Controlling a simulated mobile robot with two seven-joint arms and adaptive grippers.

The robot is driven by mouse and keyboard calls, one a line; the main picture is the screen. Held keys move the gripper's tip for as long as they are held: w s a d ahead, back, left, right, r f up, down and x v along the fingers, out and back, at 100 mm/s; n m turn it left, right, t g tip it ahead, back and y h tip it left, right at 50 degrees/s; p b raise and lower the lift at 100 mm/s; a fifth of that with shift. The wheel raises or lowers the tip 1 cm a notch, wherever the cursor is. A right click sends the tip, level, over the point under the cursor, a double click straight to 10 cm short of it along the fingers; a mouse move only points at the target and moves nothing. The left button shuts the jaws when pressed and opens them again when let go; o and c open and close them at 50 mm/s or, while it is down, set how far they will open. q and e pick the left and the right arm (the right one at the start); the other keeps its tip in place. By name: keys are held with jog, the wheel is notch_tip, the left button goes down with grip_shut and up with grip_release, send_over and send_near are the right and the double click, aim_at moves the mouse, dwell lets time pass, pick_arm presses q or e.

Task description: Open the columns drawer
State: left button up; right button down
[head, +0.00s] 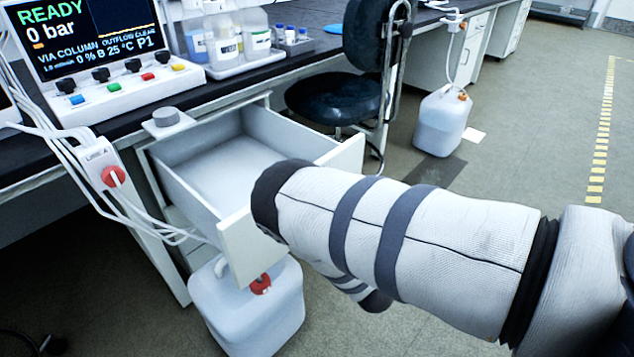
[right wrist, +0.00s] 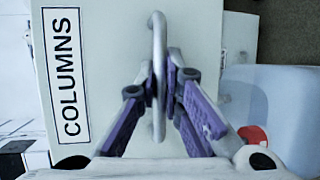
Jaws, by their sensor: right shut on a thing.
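The columns drawer (head: 250,245) stands pulled out from under the bench in the head view, and its visible inside is bare. In the right wrist view its pale front (right wrist: 105,35) carries a label reading COLUMNS (right wrist: 66,75). A grey bar handle (right wrist: 158,30) is on that front. My right gripper (right wrist: 161,85) is shut on the handle, its purple-padded fingers on both sides of the bar. In the head view my right arm hides this gripper, the handle and part of the drawer front. My left gripper is in neither view.
A white jug with a red cap (head: 248,305) stands on the floor below the drawer. A dark chair (head: 335,98) is close behind the drawer. An instrument with a screen (head: 95,40) and bottles in a tray (head: 235,62) sit on the bench. Floor at right is clear.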

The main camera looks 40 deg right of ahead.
jog(key=c, duration=2)
grip_release()
jog(key=v, duration=1.2)
